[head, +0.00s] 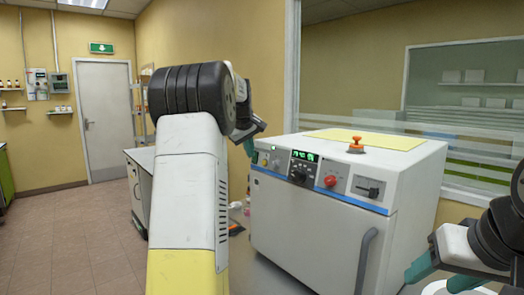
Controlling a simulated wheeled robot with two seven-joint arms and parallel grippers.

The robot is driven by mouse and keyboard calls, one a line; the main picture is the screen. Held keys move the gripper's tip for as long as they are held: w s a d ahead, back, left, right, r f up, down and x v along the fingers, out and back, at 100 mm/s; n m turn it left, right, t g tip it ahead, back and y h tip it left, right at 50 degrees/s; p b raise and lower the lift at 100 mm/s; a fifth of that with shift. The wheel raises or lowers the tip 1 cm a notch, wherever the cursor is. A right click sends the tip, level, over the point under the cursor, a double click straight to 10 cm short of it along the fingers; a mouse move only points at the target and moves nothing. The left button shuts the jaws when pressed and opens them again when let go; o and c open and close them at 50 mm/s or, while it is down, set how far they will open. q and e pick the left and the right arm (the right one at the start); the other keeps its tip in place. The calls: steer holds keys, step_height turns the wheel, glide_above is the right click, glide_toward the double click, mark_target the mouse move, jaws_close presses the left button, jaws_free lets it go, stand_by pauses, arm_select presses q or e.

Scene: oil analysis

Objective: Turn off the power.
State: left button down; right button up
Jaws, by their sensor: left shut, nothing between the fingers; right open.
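A white analyser machine (310,235) with a blue stripe stands in the middle right. Which control is the power switch I cannot tell. My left gripper (250,148) is shut and empty, its teal tip by the panel's upper left corner; whether it touches is unclear. My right gripper (432,280) is open and empty at the lower right, beside the machine's front right side.
An orange-topped knob (356,145) and a yellow sheet (365,139) are on the machine's top. A grey handle (366,258) sticks out from its front. A white round item (455,288) lies under my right gripper. The floor (70,240) at left is clear.

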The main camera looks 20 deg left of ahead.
stand_by(0.3)
arm_select(q)
steer(key=shift+w+d+g, duration=0.2)
steer(key=shift+w+g, duration=0.05)
steer(key=shift+g, duration=0.05)
steer(key=shift+r, duration=0.15)
steer(key=shift+r, duration=0.7)
